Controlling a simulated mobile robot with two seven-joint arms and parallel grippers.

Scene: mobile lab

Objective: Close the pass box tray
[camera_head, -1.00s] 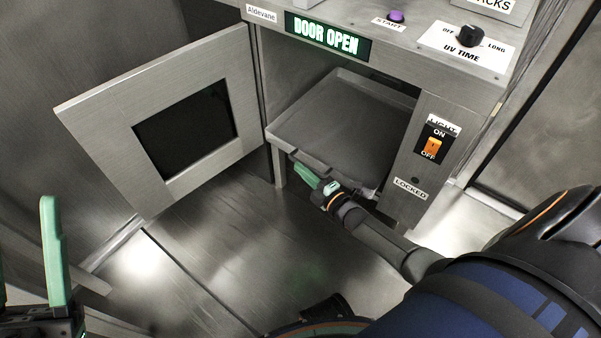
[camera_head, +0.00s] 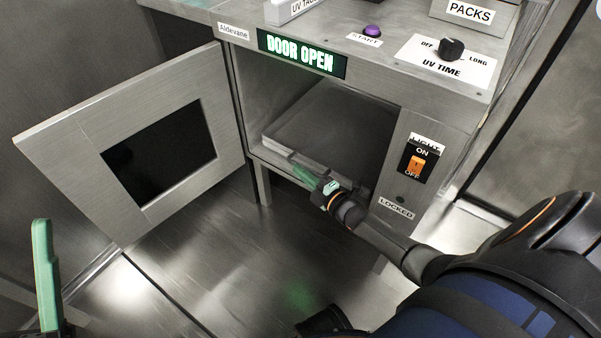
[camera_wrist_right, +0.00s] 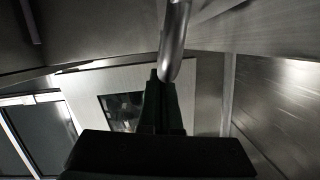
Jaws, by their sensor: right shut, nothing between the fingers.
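The pass box tray (camera_head: 335,125) is a grey metal tray inside the pass box opening, with its front edge (camera_head: 292,157) near the opening's front. My right gripper (camera_head: 303,172), with green fingertips, is shut and empty at the front edge of the tray. The right wrist view shows its dark fingers (camera_wrist_right: 163,85) close together, by a shiny curved metal bar (camera_wrist_right: 174,40); whether they touch is unclear. The pass box door (camera_head: 75,140) stands open to the left. One green finger of my left gripper (camera_head: 45,275) shows at the lower left; its other finger is out of view.
A lit sign (camera_head: 300,53) reads DOOR OPEN. The right-hand panel has an orange light switch (camera_head: 416,166) and a LOCKED label (camera_head: 396,208). A purple START button (camera_head: 373,31) and UV TIME knob (camera_head: 451,48) are on top. The floor below is clear.

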